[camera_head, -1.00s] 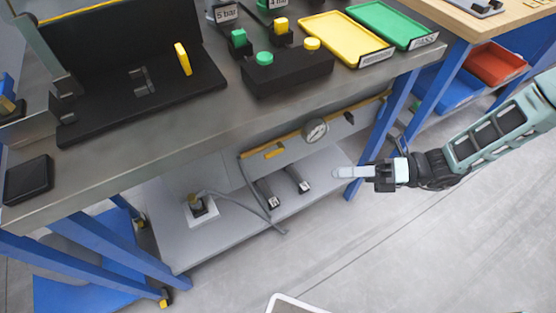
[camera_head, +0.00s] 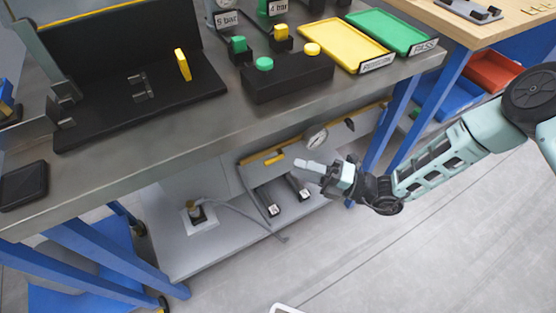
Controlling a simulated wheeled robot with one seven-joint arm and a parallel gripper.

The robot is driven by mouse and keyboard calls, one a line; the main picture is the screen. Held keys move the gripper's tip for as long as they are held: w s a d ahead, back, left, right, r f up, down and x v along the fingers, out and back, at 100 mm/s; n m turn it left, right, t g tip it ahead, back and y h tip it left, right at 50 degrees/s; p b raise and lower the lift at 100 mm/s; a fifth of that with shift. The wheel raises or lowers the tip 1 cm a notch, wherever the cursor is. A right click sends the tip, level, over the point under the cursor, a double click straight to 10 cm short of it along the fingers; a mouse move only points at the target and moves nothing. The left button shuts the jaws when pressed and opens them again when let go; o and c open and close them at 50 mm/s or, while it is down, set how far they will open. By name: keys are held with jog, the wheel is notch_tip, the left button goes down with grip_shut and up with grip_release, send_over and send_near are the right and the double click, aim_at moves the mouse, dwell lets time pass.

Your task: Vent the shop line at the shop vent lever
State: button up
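My gripper (camera_head: 308,169) is low in front of the bench, its pale fingers pointing left toward the panel under the bench top. Whether its fingers are apart or together is not clear from this side. A small dark part (camera_head: 349,124) is to the right of the gauge. No label shows which of these is the shop vent lever.
Blue bench legs (camera_head: 392,122) stand right of the panel. The floor (camera_head: 390,260) in front is clear.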

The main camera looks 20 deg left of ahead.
jog(key=a, duration=0.6)
jog(key=shift+s+a+r, duration=0.25)
jog(key=shift+s+r, duration=0.05)
jog(key=shift+r, duration=0.15)
grip_shut()
